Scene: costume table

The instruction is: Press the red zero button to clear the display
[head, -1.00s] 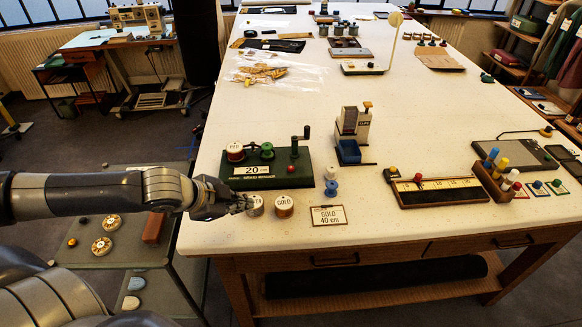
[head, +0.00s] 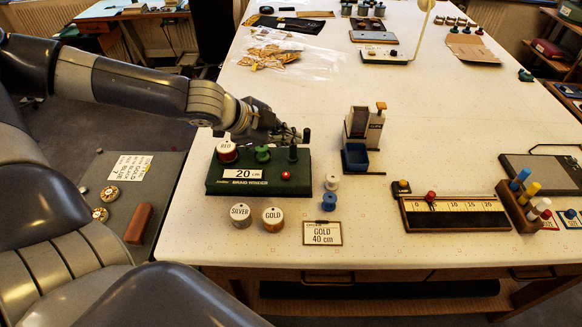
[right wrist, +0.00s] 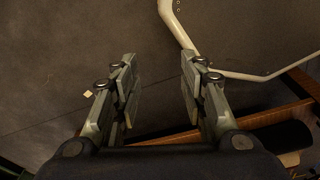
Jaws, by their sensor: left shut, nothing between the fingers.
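A green braid winder (head: 258,175) stands near the left edge of the table. Its white display (head: 251,174) reads 20 cm. The red button (head: 286,175) sits on its front right and is uncovered. A red-labelled spool (head: 227,153) and a green knob (head: 262,153) are on its top. My left gripper (head: 303,134) is shut and empty, above the back right of the winder near its crank, partly hiding it. I cannot tell if it touches the crank. My right gripper (right wrist: 158,85) is open and empty in the right wrist view, over the floor by a wooden edge.
Silver (head: 241,214) and gold (head: 273,218) spools stand in front of the winder, beside a card (head: 322,233) reading GOLD 40 cm. White and blue spools (head: 329,201) stand to the right. A dispenser (head: 363,135) with a blue bin stands behind right.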

